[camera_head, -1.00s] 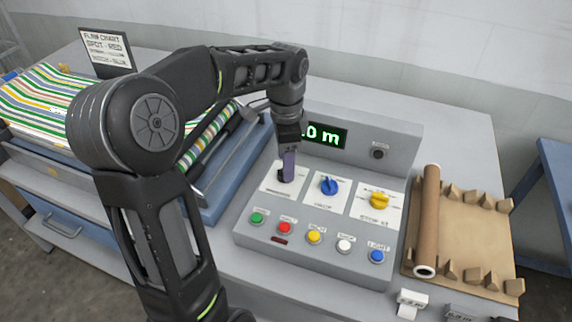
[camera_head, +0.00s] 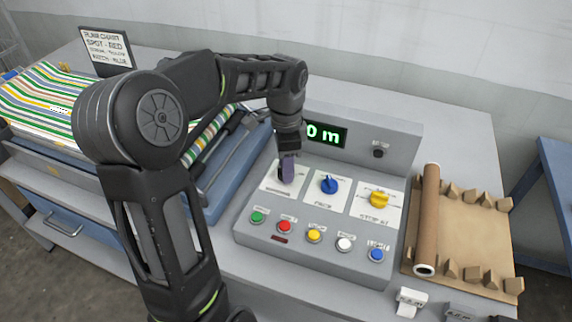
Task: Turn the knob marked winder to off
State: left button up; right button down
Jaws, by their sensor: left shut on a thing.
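The grey control console (camera_head: 255,232) has three knobs on white plates in a row. My left gripper (camera_head: 287,172) points down at the leftmost knob (camera_head: 286,180) and is shut on it; the jaws hide much of this dark knob. The plate labels are too small to read surely, so I cannot tell from lettering which knob is the winder. A blue knob (camera_head: 329,184) is in the middle and a yellow knob (camera_head: 379,199) on the right, both free. My right gripper is not in view.
Several coloured buttons, among them a red one (camera_head: 284,227), line the console's front. A green display (camera_head: 325,134) stands behind the knobs. A brown roll (camera_head: 428,215) lies at the right, and striped cloth (camera_head: 45,100) at the left. A blue-framed tray (camera_head: 225,190) borders the console's left side.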

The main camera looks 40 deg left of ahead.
pick_arm(q)
grip_shut()
jog(key=shift+n, duration=0.3)
jog(key=n+b, duration=0.1)
jog(key=n, duration=0.4)
jog(key=shift+n, duration=0.4)
jog(key=n, duration=0.5)
jog(key=shift+n+b, duration=0.3)
jog(key=o, duration=0.9)
grip_release()
